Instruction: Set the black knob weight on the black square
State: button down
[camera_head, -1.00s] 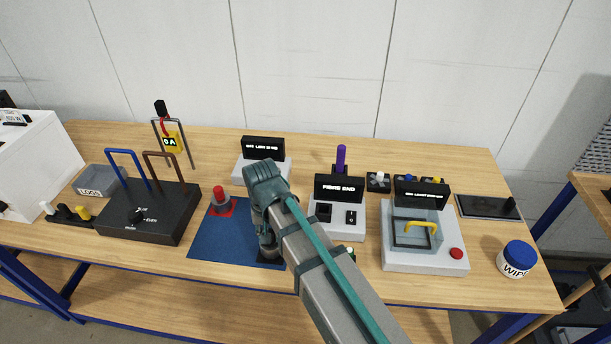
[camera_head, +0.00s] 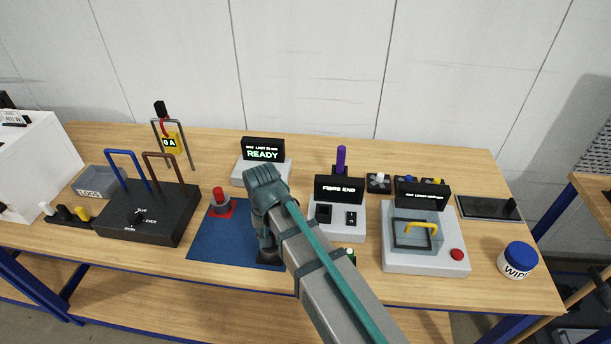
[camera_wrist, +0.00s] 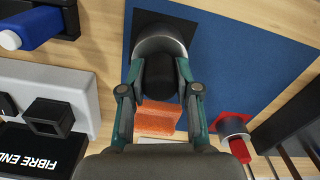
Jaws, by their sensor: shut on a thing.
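My gripper (camera_wrist: 158,92) points down and is shut on the black knob (camera_wrist: 158,78) of a grey weight (camera_wrist: 163,42). The weight is over the black square (camera_wrist: 182,20) on the blue mat (camera_wrist: 240,50); I cannot tell whether it touches the square. In the head view my gripper (camera_head: 266,250) is at the mat's right side, and my arm hides most of the weight. Part of the black square (camera_head: 270,259) shows there at the mat's front right corner.
A red-knobbed weight (camera_head: 220,203) stands on a red square at the mat's back left. An orange block (camera_wrist: 158,120) lies behind the held weight. The fibre-end box (camera_head: 340,222) is right of my arm; a black box with handles (camera_head: 150,215) is left. The mat's left front is clear.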

jog(key=c, duration=0.7)
grip_release()
jog(key=shift+c, duration=0.2)
notch_tip(320, 180, up, 12)
